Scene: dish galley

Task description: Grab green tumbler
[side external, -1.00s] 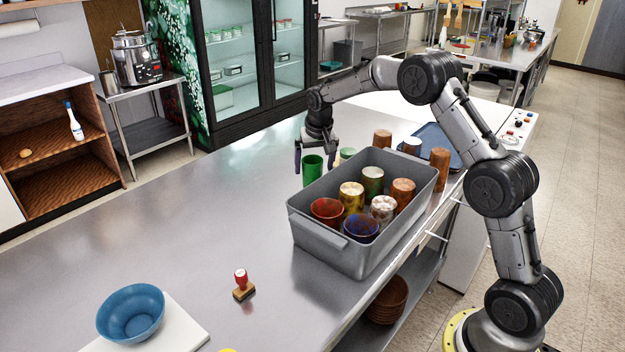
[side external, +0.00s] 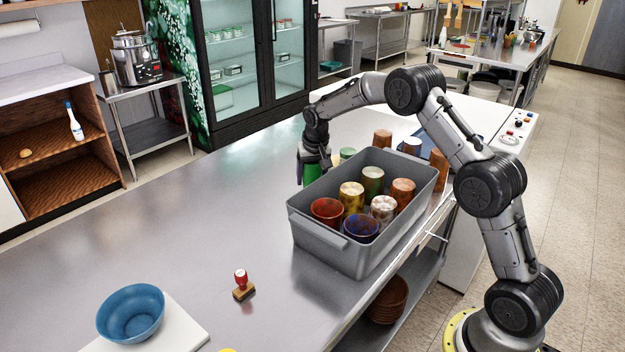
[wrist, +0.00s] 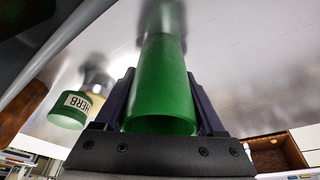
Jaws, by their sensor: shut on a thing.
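The green tumbler (side external: 312,174) stands on the steel counter just behind the grey bin. My gripper (side external: 314,160) is down over it, with its fingers on both sides of the tumbler. In the wrist view the green tumbler (wrist: 163,90) lies between the two dark fingers of my gripper (wrist: 162,105), which is shut on it. The tumbler's lower part is partly hidden by the bin in the side external view.
The grey bin (side external: 328,248) holds several cups close in front of my gripper. A green-lidded herb jar (wrist: 70,108) is beside the tumbler. Orange-brown cups (side external: 382,138) stand behind the bin. A stamp (side external: 242,287) and blue bowl (side external: 131,313) are at the front left; the counter between is clear.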

